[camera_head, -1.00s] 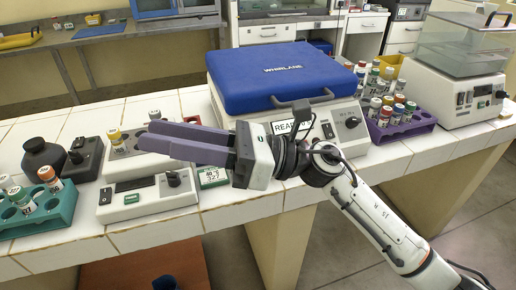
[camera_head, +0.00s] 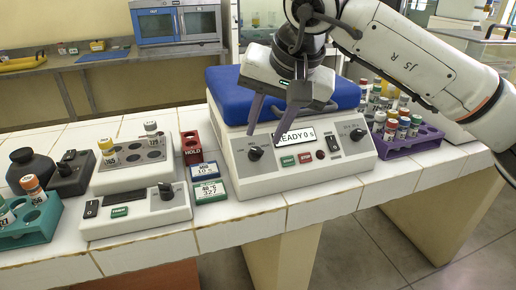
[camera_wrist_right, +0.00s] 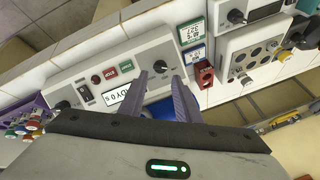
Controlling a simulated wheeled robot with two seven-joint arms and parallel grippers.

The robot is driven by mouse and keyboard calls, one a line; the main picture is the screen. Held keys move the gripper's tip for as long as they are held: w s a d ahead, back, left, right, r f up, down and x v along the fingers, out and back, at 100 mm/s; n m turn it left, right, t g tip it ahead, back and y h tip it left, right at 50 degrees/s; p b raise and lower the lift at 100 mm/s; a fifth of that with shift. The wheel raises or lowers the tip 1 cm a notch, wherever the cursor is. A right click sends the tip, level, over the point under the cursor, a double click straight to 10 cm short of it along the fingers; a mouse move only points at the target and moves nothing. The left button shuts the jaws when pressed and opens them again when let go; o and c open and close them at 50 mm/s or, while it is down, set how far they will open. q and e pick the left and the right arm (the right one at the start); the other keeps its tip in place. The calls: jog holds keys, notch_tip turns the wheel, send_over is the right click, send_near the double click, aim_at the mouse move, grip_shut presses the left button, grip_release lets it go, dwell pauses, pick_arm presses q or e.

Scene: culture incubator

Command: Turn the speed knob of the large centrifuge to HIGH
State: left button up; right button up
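The large centrifuge (camera_head: 318,172) is a white box with a closed blue lid (camera_head: 225,92). Its sloped front carries a READY 0 s display, a green and a red button, and a switch. One black knob (camera_head: 255,153) is at the panel's left end, another black knob (camera_head: 357,134) at the right end. Their labels are too small to read surely. My right gripper (camera_head: 264,136) is open and empty, fingers pointing down at the left knob. In the right wrist view, this knob (camera_wrist_right: 160,66) shows between the fingertips; contact cannot be told. My left gripper is not in view.
Left of the centrifuge stand a small white device (camera_head: 137,213) with its own knob, a tube block (camera_head: 132,166), a red HOLD block (camera_head: 191,147) and small displays. A purple tube rack (camera_head: 425,138) stands close on the right. The bench front is clear.

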aim_at(258, 148)
jog(key=x, duration=0.7)
jog(key=c, duration=0.7)
jog(key=shift+c, duration=0.2)
